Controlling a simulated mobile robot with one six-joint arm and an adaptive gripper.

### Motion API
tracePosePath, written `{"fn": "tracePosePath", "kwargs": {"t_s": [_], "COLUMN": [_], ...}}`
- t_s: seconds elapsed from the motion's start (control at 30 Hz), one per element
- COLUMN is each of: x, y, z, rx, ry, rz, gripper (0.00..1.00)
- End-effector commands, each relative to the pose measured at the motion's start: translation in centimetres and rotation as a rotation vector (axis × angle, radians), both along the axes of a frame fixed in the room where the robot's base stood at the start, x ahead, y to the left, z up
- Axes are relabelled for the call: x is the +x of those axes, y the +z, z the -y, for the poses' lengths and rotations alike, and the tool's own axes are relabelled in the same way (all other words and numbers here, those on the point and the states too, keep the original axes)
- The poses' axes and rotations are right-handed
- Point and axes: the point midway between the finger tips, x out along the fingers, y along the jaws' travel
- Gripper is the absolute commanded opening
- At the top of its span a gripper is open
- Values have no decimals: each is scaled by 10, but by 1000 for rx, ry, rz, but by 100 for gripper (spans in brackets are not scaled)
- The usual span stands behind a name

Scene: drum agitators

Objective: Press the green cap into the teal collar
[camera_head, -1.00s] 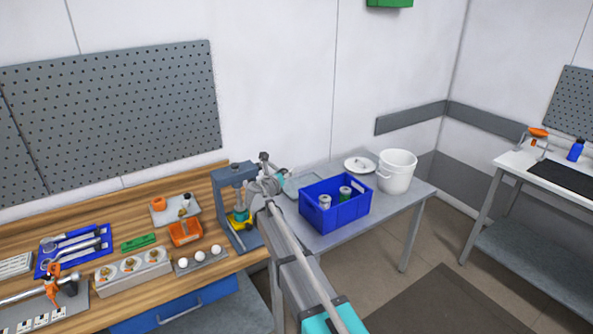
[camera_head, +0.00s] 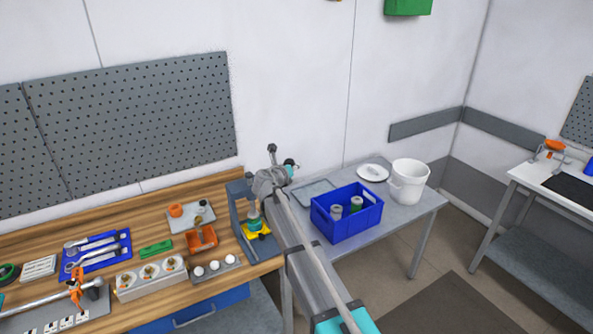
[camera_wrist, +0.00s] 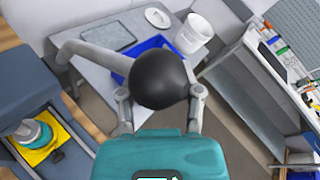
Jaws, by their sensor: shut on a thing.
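The blue-grey press (camera_head: 240,205) stands at the right end of the wooden bench; its frame also shows in the wrist view (camera_wrist: 28,85). The teal collar (camera_wrist: 30,135) sits in a yellow holder (camera_wrist: 42,153) on the press base. The grey ram (camera_head: 252,209) is down over it. I cannot make out the green cap apart from the collar. My gripper (camera_wrist: 160,93) is shut on the round black knob (camera_wrist: 158,74) of the press's grey lever (camera_wrist: 88,50).
A blue crate (camera_head: 334,231) with two cylinders stands on the grey side table beside the press. A white bucket (camera_head: 407,181) and lid (camera_head: 373,172) are behind it. A block with white balls (camera_head: 215,267) and an orange tray (camera_head: 202,237) lie left of the press.

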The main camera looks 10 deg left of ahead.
Motion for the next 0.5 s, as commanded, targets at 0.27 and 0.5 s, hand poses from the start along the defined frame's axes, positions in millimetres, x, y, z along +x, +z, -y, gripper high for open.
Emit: {"fn": "tracePosePath", "kwargs": {"t_s": [0.27,0.5], "x": [8,8], "y": [13,13], "z": [-20,-17], "rx": [6,3], "ry": [18,13], "rz": [0,0], "gripper": [19,63]}}
